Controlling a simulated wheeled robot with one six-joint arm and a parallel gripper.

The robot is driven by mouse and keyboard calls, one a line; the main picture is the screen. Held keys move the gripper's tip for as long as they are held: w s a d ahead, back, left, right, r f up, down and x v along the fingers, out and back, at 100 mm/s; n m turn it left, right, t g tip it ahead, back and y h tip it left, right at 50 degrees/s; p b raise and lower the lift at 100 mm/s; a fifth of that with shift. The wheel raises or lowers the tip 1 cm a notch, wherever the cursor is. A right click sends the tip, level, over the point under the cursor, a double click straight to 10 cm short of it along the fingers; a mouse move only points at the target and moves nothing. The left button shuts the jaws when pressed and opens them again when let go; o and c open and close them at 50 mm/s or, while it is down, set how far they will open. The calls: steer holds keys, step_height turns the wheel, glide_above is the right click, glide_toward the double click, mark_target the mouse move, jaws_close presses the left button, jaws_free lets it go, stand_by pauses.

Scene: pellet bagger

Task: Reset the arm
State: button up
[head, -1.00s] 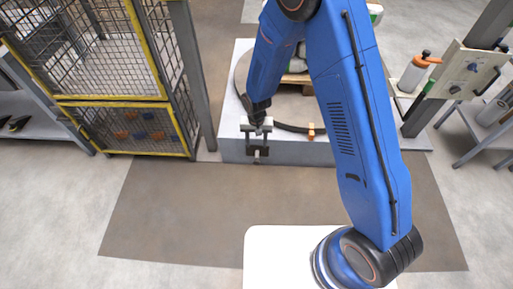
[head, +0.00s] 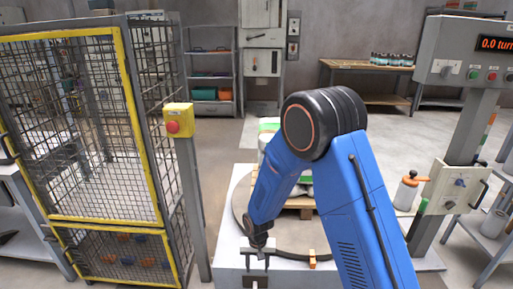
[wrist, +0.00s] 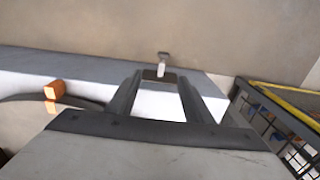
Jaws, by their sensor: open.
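My blue arm reaches from the lower right over the pale platform (head: 228,262). My gripper (head: 257,255) hangs at the platform's front edge in the head view. In the wrist view my gripper (wrist: 160,92) has its two fingers apart, with nothing seen held between them. A small bracket-like part (wrist: 162,62) with a pale stem lies just beyond the fingertips at the platform edge. I cannot tell whether the fingers touch it.
A mesh cage with a yellow frame (head: 128,120) and a red button on a yellow box (head: 178,122) stand left. A control post (head: 462,130) stands right. A pallet (head: 300,203) sits on the round turntable (head: 285,240). An orange block (head: 312,258) is near the platform's front.

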steer(key=s+d+r+t, duration=0.1)
steer(key=s+d+r, duration=0.1)
steer(key=d+r, duration=0.55)
steer(key=s+d+r, duration=0.2)
steer(key=d+r, duration=0.2)
steer(key=r, duration=0.7)
steer(key=s+d+r+t, duration=0.1)
steer(key=s+d+r, duration=0.3)
steer(key=r, duration=0.5)
steer(key=s+d+r+t, duration=0.1)
steer(key=s+d+r, duration=0.4)
steer(key=s, duration=0.5)
steer(key=s+d+r+t, duration=0.1)
steer(key=s+d+r, duration=0.5)
steer(key=s+d, duration=0.2)
steer(key=shift+s+t, duration=0.3)
steer(key=shift+s, duration=0.6)
steer(key=shift+d+r, duration=0.1)
steer(key=shift+d, duration=0.05)
